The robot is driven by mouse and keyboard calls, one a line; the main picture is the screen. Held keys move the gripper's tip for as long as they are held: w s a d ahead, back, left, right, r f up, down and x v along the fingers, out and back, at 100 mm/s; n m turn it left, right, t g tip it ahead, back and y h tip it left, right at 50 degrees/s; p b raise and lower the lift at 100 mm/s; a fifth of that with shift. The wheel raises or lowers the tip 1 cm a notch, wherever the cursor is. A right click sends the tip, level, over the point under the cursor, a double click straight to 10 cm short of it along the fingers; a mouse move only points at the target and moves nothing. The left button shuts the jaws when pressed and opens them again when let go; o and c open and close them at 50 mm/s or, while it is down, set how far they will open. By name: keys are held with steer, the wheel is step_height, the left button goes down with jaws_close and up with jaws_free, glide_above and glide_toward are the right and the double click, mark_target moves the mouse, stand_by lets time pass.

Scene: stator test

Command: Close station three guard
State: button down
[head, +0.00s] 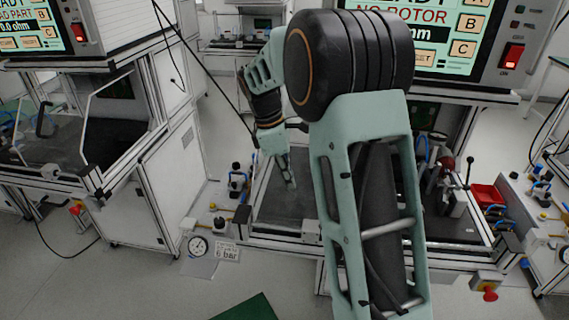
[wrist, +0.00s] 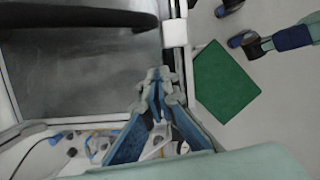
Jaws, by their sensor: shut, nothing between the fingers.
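The station in front of me has a dark grey work bed with a pale metal frame (head: 270,236) in the head view. My gripper (head: 291,184) hangs over the left part of this bed, its fingers shut with nothing between them. In the wrist view, my gripper (wrist: 158,82) shows beside the corner of a pale frame edge (wrist: 174,32), with the dark bed (wrist: 75,75) on its left. I cannot tell whether the fingertips touch the frame. My arm hides much of the station, and I cannot make out which part is its guard. No station number is readable.
A neighbouring station with a raised clear guard frame (head: 92,100) stands at left. A pressure gauge (head: 198,246), a red bin (head: 487,194) and a red stop button (head: 490,294) sit around the front station. A green mat (head: 247,308) lies on the open floor.

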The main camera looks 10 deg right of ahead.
mark_target(310, 194)
steer(key=shift+s+d+r+p, duration=0.1)
steer(key=shift+s+d, duration=0.05)
steer(key=shift+d, duration=0.5)
steer(key=shift+s+d+r+p, duration=0.1)
steer(key=shift+s+d+r, duration=0.05)
steer(key=shift+d, duration=0.45)
steer(key=shift+s+d+r+p, duration=0.1)
steer(key=shift+s+d, duration=0.05)
steer(key=shift+d, duration=0.5)
steer(key=shift+d, duration=0.1)
steer(key=s+d+p, duration=0.1)
steer(key=s+d, duration=0.3)
steer(key=d, duration=0.7)
steer(key=s+d+p, duration=0.2)
steer(key=s+d, duration=0.3)
steer(key=d, duration=0.6)
steer(key=s+d+p, duration=0.2)
steer(key=s+d, duration=0.2)
steer(key=d, duration=0.7)
steer(key=shift+s, duration=0.35)
steer(key=shift+r, duration=0.1)
steer(key=w+a+r, duration=0.1)
steer(key=a+r, duration=0.5)
steer(key=r, duration=0.3)
steer(key=shift+w+a+b, duration=0.4)
